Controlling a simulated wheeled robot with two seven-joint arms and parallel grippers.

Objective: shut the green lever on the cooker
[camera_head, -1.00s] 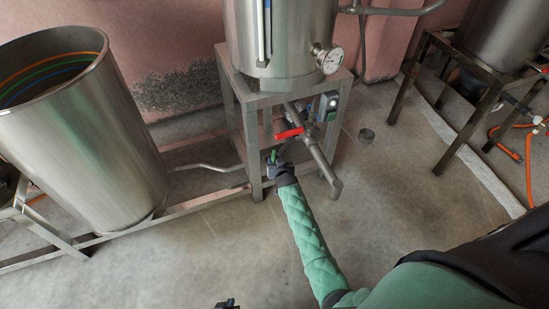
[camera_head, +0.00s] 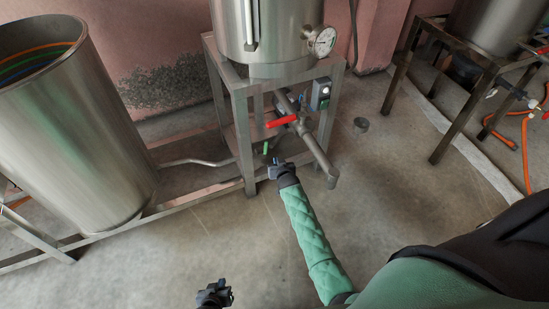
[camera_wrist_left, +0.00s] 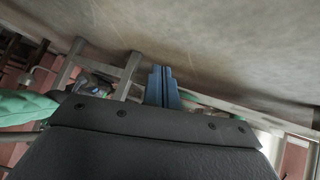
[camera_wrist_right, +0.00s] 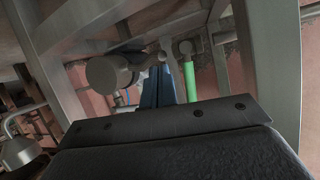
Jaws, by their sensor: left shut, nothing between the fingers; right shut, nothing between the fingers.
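The cooker (camera_head: 262,38) is a steel tank with a dial, on a square steel stand. The green lever (camera_head: 265,148) shows as a small upright strip below the red handle, near the stand's front leg. In the right wrist view the green lever (camera_wrist_right: 190,80) hangs from a round fitting, just right of the fingers. My right gripper (camera_head: 272,167) is shut and empty, just below and in front of the lever; a small gap seems to separate them. Its blue fingers (camera_wrist_right: 157,86) are together. My left gripper (camera_head: 214,292) is shut and empty, low over the floor, away from the cooker.
A red handle (camera_head: 282,121) sits on the outlet pipe (camera_head: 318,155) above the green lever. Stand legs (camera_head: 242,145) and a low rail (camera_head: 195,204) are close to my right gripper. A big steel drum (camera_head: 75,130) stands left. The front floor is clear.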

